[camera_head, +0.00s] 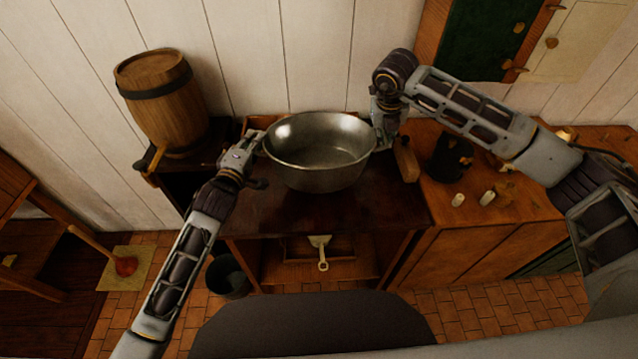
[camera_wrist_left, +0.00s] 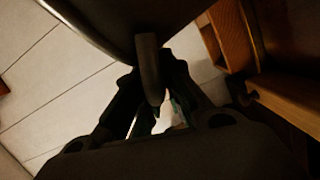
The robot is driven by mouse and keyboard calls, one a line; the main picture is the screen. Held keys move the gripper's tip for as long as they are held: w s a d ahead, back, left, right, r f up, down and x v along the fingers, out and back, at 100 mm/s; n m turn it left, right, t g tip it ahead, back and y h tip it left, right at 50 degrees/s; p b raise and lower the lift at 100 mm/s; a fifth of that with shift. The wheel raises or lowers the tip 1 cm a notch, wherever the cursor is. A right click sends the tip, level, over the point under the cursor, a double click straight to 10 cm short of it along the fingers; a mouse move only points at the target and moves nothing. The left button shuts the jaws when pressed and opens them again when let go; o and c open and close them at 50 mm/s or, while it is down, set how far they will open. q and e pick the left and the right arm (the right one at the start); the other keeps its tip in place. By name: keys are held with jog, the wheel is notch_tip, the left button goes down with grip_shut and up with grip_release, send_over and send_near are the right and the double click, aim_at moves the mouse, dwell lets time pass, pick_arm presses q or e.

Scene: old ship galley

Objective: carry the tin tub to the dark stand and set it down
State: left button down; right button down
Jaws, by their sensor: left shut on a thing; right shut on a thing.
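The tin tub (camera_head: 318,174) is a round, empty metal basin with a wide rim, upright and about level. It is over the dark stand (camera_head: 390,205), a dark-topped wooden table; I cannot tell whether its base touches the top. My left gripper (camera_head: 260,143) is shut on the tub's left side. In the left wrist view, the left gripper (camera_wrist_left: 152,90) closes around the tub's handle (camera_wrist_left: 149,65), with the dark underside of the tub (camera_wrist_left: 105,18) above. My right gripper (camera_head: 380,130) is shut on the tub's right side, its fingers partly hidden by the wrist.
A wooden barrel (camera_head: 158,100) stands at the left on a dark support. A wooden cabinet (camera_head: 480,235) with a dark pot (camera_head: 449,160) and small pale items is at the right. A bucket (camera_head: 228,277) stands on the floor. A scoop (camera_head: 321,250) lies on the lower shelf.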

pick_arm(q)
jog(key=shift+f, duration=0.1)
pick_arm(e)
jog(key=shift+f, duration=0.1)
